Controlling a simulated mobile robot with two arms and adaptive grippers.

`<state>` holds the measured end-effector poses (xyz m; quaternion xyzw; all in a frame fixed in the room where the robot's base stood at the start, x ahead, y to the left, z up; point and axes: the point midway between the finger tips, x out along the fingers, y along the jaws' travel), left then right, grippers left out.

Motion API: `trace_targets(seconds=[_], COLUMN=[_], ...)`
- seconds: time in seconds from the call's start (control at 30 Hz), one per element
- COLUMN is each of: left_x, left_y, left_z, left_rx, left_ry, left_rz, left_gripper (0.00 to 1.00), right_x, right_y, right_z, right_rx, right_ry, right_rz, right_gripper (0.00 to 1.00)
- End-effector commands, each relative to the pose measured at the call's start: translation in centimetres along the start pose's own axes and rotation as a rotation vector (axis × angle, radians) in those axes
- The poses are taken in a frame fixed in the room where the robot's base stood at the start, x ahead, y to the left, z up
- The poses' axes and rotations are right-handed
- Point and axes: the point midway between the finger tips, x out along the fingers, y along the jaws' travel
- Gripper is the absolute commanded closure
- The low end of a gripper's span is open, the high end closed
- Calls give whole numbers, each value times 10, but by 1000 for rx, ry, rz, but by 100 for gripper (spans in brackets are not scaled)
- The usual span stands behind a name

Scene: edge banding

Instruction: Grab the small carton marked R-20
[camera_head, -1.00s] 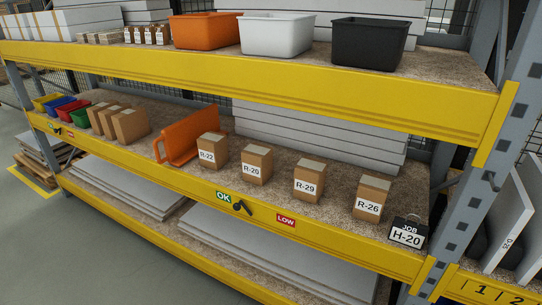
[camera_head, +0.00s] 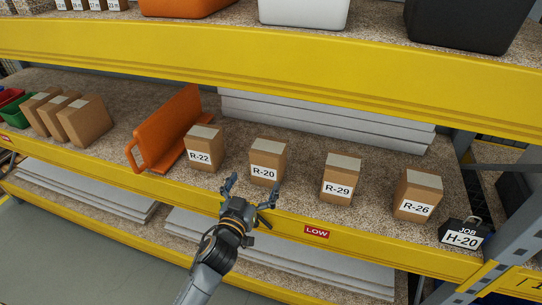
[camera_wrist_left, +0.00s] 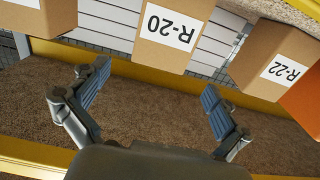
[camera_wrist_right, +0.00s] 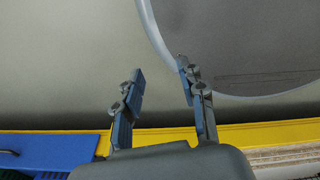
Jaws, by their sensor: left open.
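The small brown carton marked R-20 (camera_head: 268,162) stands upright on the middle shelf, between the R-22 carton (camera_head: 204,149) and the R-29 carton (camera_head: 341,178). My left gripper (camera_head: 252,188) is open and empty in front of the R-20 carton, at the shelf's front edge, its fingers spread and apart from the carton. In the left wrist view the R-20 carton (camera_wrist_left: 160,55) appears upside down, beyond and between the open fingers (camera_wrist_left: 155,82). My right gripper (camera_wrist_right: 159,72) shows only in its own wrist view, with its fingers parted and nothing between them.
An orange holder (camera_head: 168,130) stands left of R-22. The yellow upper beam (camera_head: 270,75) hangs above and the lower beam carries a LOW label (camera_head: 317,231).

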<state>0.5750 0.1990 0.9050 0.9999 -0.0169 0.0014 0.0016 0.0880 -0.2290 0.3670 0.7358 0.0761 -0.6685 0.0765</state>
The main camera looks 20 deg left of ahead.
Motion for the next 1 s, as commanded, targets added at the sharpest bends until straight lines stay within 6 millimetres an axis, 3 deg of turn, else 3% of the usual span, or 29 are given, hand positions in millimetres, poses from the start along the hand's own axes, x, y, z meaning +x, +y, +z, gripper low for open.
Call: trace_targets(seconds=[0.3, 0.57, 1.0], left_x=[60, 77, 124], left_y=[-1, -1, -5], left_z=[0, 0, 1], left_rx=[2, 2, 1], left_ry=[-2, -2, -3], left_rz=[-1, 0, 0], left_gripper=[0, 0, 0], right_x=[-6, -7, -10], right_y=[14, 11, -2], right_z=[10, 6, 0], right_rx=[0, 1, 2], right_ry=[-16, -10, -1], right_rz=[17, 13, -2], right_gripper=[60, 60, 60])
